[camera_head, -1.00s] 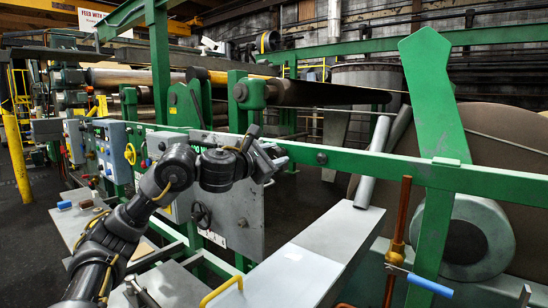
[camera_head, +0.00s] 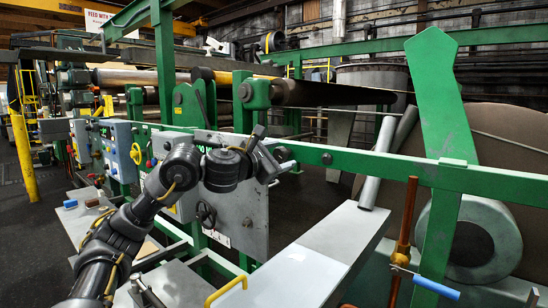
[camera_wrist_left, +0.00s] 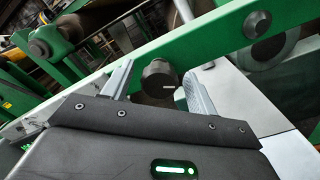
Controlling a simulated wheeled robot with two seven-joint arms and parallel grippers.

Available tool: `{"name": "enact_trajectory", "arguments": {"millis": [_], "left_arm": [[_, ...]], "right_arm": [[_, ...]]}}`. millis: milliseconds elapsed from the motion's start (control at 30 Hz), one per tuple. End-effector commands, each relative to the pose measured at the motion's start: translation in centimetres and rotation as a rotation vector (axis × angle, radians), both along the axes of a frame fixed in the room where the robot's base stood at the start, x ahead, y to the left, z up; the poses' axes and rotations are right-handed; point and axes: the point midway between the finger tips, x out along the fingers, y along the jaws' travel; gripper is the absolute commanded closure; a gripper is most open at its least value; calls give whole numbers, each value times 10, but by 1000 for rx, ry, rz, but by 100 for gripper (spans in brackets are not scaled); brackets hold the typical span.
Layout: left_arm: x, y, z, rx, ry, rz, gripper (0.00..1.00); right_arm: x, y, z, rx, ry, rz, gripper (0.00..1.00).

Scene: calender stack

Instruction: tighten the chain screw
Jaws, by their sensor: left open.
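My left gripper (camera_head: 277,166) is open beside the green rail, in the middle of the head view. In the left wrist view its two grey fingers (camera_wrist_left: 160,70) stand apart, one on each side of a dark, round screw-like head (camera_wrist_left: 158,80). This may be the chain screw; the head stands out near the green rail. I cannot tell whether either finger touches it. A dark round part also shows just past the gripper in the head view (camera_head: 282,154). No chain is clearly visible. My right gripper is not in view.
The long green rail (camera_head: 385,166) crosses behind the gripper. A grey panel with a handwheel (camera_head: 206,214) is below my left arm. A grey ledge (camera_head: 335,235), a copper-coloured rod (camera_head: 404,235) with a blue handle (camera_head: 437,287) and a large roll (camera_head: 500,130) are at right.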

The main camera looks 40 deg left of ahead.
Motion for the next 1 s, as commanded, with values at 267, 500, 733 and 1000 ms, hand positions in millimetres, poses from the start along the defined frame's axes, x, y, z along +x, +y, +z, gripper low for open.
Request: {"name": "enact_trajectory", "arguments": {"millis": [267,500,733,1000], "left_arm": [[-43,0,1,6,-5,1,42],[-87,-1,0,5,-3,2,42],[-105,-2,0,2,1,1,42],[-107,-2,0,0,1,1,42]], "right_arm": [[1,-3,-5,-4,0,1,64],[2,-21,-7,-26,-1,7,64],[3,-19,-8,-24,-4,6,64],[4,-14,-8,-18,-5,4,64]]}}
